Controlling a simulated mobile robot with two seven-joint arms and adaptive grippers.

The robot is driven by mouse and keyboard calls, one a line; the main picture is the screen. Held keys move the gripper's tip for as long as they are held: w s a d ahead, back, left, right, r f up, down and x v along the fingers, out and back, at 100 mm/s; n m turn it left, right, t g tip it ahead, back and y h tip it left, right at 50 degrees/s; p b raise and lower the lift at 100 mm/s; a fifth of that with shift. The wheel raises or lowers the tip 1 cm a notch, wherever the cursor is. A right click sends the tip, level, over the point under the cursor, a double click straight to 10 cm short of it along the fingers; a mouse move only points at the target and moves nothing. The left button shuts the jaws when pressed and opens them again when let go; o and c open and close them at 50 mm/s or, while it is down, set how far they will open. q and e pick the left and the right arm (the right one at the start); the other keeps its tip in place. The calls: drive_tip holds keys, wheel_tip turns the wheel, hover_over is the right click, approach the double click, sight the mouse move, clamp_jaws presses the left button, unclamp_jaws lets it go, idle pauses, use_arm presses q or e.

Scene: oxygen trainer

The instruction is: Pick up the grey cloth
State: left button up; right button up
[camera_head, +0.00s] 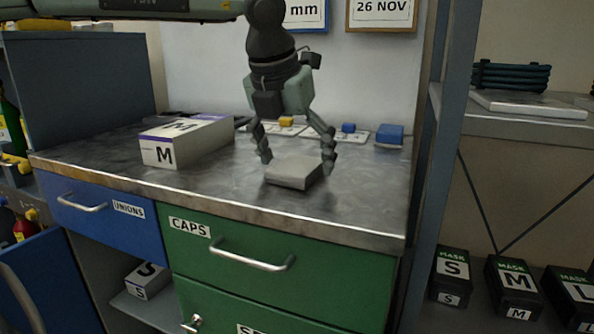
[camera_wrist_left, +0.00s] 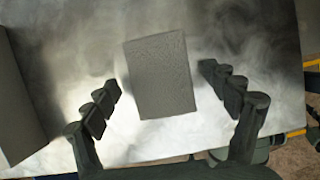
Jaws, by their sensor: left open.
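The grey cloth (camera_head: 294,172) is a folded flat block on the metal worktop, near its front edge. My left gripper (camera_head: 298,164) points down over it, fingers open, one on each side of the cloth. In the left wrist view the cloth (camera_wrist_left: 160,75) lies between the open fingertips of the gripper (camera_wrist_left: 163,92), with a gap on both sides. The cloth appears to rest on the worktop.
A white box marked M (camera_head: 186,140) stands left of the cloth on the worktop (camera_head: 235,185). A small blue block (camera_head: 389,136) sits at the back right. A grey shelf post (camera_head: 432,150) rises at the right. Drawers (camera_head: 280,260) are below.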

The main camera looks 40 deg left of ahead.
use_arm(q)
drive_tip(key=shift+f+b, duration=0.25)
drive_tip(key=shift+b, duration=0.1)
drive_tip(key=shift+c, duration=0.6)
drive_tip(key=c, duration=1)
